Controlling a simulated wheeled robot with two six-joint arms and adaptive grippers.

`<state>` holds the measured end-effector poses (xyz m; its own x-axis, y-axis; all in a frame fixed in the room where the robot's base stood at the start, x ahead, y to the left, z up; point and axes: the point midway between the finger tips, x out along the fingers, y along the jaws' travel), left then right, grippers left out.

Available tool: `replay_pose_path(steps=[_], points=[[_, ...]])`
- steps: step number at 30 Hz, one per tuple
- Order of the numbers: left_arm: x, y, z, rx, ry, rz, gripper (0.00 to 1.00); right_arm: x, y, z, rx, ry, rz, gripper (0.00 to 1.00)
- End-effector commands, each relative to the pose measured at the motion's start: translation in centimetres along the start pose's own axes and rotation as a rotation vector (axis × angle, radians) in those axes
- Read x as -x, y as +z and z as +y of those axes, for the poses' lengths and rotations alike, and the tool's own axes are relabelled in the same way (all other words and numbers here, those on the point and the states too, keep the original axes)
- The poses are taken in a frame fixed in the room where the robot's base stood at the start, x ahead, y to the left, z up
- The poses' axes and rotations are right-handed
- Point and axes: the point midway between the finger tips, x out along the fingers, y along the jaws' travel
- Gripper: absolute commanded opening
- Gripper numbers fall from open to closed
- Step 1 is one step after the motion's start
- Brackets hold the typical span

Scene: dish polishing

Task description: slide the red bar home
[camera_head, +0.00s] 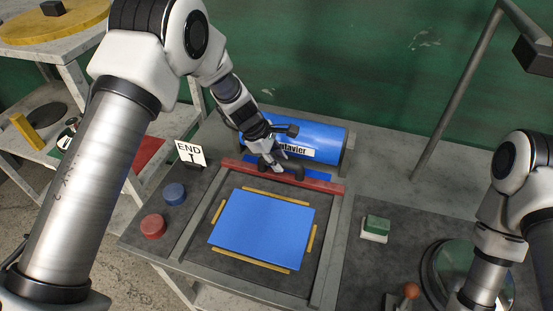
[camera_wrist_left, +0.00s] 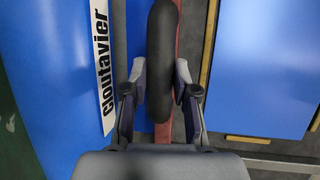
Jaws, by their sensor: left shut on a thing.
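The red bar (camera_head: 318,184) lies across the far end of a grey frame with two side rails, just in front of a blue roll. My left gripper (camera_head: 271,166) is over the bar and shut on its black handle (camera_wrist_left: 162,50). In the left wrist view the two fingers of my left gripper (camera_wrist_left: 160,88) sit on either side of the handle, with the red bar (camera_wrist_left: 163,132) beneath. A flat blue sheet (camera_head: 262,229) lies in the frame, apart from the bar. My right gripper is out of view; only its arm shows at the right.
The blue roll (camera_head: 325,137), labelled "cloutavier", stands behind the bar. Yellow strips (camera_head: 250,260) edge the sheet. A red button (camera_head: 153,226), a blue button (camera_head: 174,194) and an END sign (camera_head: 190,153) are at the left. A green-topped block (camera_head: 375,229) is at the right.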

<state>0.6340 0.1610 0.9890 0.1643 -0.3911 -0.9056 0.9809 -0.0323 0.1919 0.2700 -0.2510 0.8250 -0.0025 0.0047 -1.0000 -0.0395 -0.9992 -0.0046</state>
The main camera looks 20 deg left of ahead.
Motion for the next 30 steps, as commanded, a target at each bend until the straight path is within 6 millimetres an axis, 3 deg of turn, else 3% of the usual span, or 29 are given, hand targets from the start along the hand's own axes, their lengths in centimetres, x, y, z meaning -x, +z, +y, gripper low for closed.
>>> replay_pose_path(steps=[8, 9, 10, 22, 26, 30], points=[[0.1, 0.2, 0.1, -0.001, 0.002, -0.002, 0.0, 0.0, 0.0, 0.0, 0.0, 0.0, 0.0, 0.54], [0.1, 0.1, 0.1, -0.001, 0.002, -0.001, 0.42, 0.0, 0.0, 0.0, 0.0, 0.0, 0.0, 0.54], [0.1, 0.1, 0.1, -0.001, 0.002, -0.001, 0.53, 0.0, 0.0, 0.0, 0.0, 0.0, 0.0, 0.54], [0.9, 0.1, 0.1, -0.002, 0.003, 0.0, 0.54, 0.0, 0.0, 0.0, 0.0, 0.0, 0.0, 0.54], [3.3, 0.1, 0.1, -0.002, 0.005, -0.001, 0.54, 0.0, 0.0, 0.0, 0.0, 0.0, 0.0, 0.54], [7.1, 0.3, 0.2, -0.002, 0.007, -0.001, 0.54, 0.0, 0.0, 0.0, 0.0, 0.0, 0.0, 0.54]])
